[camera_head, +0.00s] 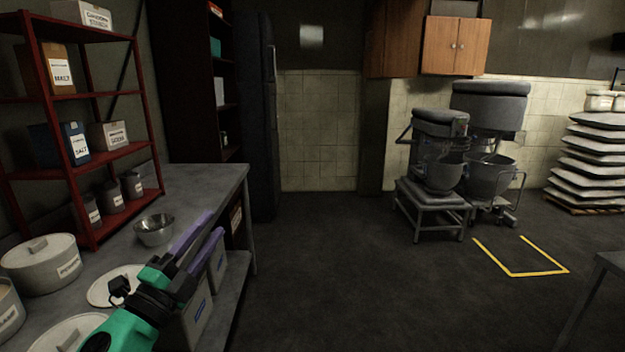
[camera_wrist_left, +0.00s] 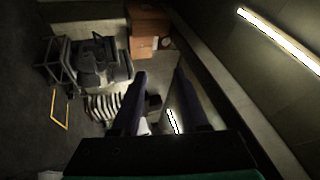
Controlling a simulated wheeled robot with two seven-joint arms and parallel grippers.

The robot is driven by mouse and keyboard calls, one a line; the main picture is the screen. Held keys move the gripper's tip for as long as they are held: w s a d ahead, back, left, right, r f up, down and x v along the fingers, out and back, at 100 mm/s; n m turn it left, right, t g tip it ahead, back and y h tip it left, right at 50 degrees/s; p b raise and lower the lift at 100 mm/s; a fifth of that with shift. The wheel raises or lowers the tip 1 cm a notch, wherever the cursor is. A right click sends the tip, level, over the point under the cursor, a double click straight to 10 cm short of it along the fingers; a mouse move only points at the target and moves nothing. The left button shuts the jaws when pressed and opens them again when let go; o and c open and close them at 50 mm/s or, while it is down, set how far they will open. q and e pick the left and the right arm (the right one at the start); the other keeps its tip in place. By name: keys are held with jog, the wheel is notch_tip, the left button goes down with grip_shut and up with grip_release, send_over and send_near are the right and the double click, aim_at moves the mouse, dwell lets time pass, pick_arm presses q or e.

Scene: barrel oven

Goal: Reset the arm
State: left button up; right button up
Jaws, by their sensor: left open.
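My left gripper (camera_head: 207,240) reaches in from the lower left in the head view, beside the right edge of the grey counter (camera_head: 205,185). Its two purple fingers are spread apart with nothing between them. The fingers also show in the left wrist view (camera_wrist_left: 157,100), apart and empty, with the room tilted behind them. The arm's green and black links show at the bottom left. My right gripper is in neither view.
A metal bowl (camera_head: 154,230) and lidded tubs (camera_head: 42,262) stand on the counter near my left arm. A red shelf (camera_head: 100,95) rises behind them. Mixers (camera_head: 440,150) stand across the room. The middle floor (camera_head: 330,260) is clear. A table corner (camera_head: 612,262) shows at right.

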pick_arm(q)
jog(key=s+a+f+n+g+y, duration=0.2)
jog(key=a+f+n+g+y, duration=0.3)
jog(key=f+n, duration=0.4)
jog(key=s+a+f+n+g+y, duration=0.2)
jog(key=a+f+n+y, duration=0.4)
jog(key=f, duration=0.5)
jog(key=s+d+f+n+g+h, duration=0.2)
jog(key=s+d+f+g, duration=0.25)
jog(key=s+f, duration=0.4)
jog(key=s+d+f+n+g+h, duration=0.1)
jog(key=s+d+f+n+g, duration=0.15)
jog(key=s+f+g, duration=0.5)
jog(key=s+f+p, duration=0.2)
jog(key=f, duration=0.8)
jog(key=s+f+p, duration=0.2)
jog(key=s+f, duration=0.1)
jog(key=f, duration=0.7)
jog(key=s+a+f+p, duration=0.2)
jog(key=s+a+f, duration=0.1)
jog(key=s+f, duration=0.8)
jog(key=s, duration=0.5)
jog(key=shift+s+a+m+g+p, duration=0.15)
jog(key=shift+s+m+g+p, duration=0.05)
jog(key=shift+m+g+p, duration=0.2)
